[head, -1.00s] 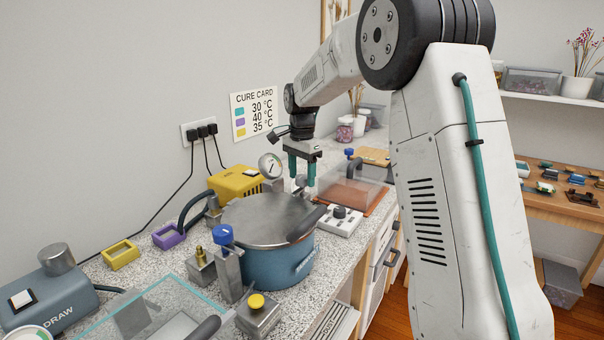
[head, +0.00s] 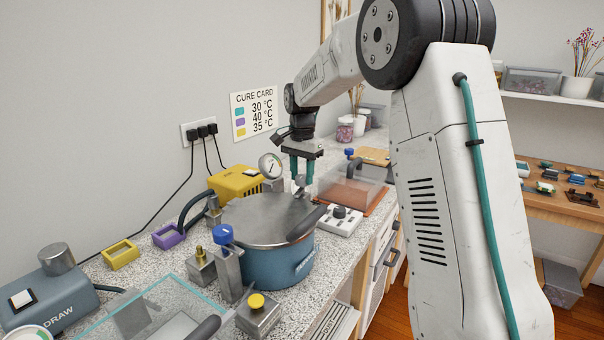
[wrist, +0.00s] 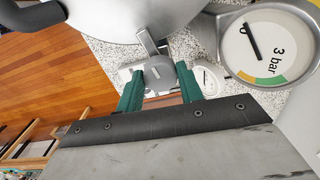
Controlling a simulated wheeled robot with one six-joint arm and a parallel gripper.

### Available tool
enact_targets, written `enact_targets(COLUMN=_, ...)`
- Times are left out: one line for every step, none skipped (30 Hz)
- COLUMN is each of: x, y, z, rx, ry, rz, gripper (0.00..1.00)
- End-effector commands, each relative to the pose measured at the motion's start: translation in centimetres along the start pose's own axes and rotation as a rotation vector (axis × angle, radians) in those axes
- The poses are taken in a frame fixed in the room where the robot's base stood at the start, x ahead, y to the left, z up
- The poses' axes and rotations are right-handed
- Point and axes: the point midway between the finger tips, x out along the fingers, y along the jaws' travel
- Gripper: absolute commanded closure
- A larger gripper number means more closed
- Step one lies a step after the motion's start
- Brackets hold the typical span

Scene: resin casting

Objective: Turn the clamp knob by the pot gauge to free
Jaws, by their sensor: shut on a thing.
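The blue pressure pot (head: 283,262) stands on the speckled worktop with its grey lid (head: 262,215) on. The pot gauge (head: 270,166) stands at its far rim, and its dial (wrist: 268,45), marked 3 bar, fills the upper right of the wrist view. The grey clamp knob (wrist: 160,72) is at the pot's rim, left of the gauge in the wrist view. My gripper (wrist: 160,88) has its green fingers shut on this knob, one on each side. In the head view my gripper (head: 302,180) points down behind the pot, and the knob is mostly hidden there.
A blue-topped clamp (head: 223,236) stands at the pot's near left. A yellow box (head: 236,184) is behind the pot. A white control box (head: 340,221) and a clear-covered tray (head: 352,186) are on the right. A dark lid handle (head: 306,223) sticks out beside the pot.

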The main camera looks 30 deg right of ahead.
Motion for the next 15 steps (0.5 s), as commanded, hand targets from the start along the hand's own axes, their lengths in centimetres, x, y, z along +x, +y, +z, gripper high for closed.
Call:
enact_targets(x=-0.05, y=-0.01, z=-0.01, rx=-0.039, ry=0.000, rz=-0.001, gripper=0.86)
enact_targets(x=-0.05, y=0.00, z=-0.01, rx=-0.065, ry=0.000, rz=-0.001, gripper=0.86)
enact_targets(x=-0.06, y=0.00, z=-0.01, rx=-0.103, ry=0.000, rz=-0.001, gripper=0.86)
enact_targets(x=-0.06, y=0.01, z=-0.01, rx=-0.132, ry=0.000, rz=-0.001, gripper=0.86)
enact_targets(x=-0.06, y=0.02, z=-0.01, rx=-0.160, ry=0.001, rz=-0.001, gripper=0.86)
enact_targets(x=-0.06, y=0.03, z=-0.01, rx=-0.199, ry=0.001, rz=-0.001, gripper=0.86)
enact_targets(x=-0.06, y=0.03, z=-0.02, rx=-0.227, ry=0.001, rz=-0.001, gripper=0.86)
enact_targets(x=-0.06, y=0.04, z=-0.02, rx=-0.256, ry=0.001, rz=-0.001, gripper=0.86)
enact_targets(x=-0.06, y=0.05, z=-0.02, rx=-0.294, ry=0.001, rz=-0.001, gripper=0.86)
enact_targets(x=-0.06, y=0.05, z=-0.02, rx=-0.323, ry=0.001, rz=-0.001, gripper=0.86)
enact_targets(x=-0.07, y=0.05, z=-0.03, rx=-0.351, ry=0.001, rz=-0.002, gripper=0.86)
enact_targets(x=-0.07, y=0.06, z=-0.03, rx=-0.390, ry=0.001, rz=-0.002, gripper=0.86)
enact_targets(x=-0.07, y=0.07, z=-0.03, rx=-0.418, ry=0.001, rz=-0.002, gripper=0.86)
enact_targets(x=-0.07, y=0.07, z=-0.03, rx=-0.446, ry=0.001, rz=-0.002, gripper=0.86)
enact_targets(x=-0.07, y=0.08, z=-0.04, rx=-0.485, ry=0.001, rz=-0.002, gripper=0.86)
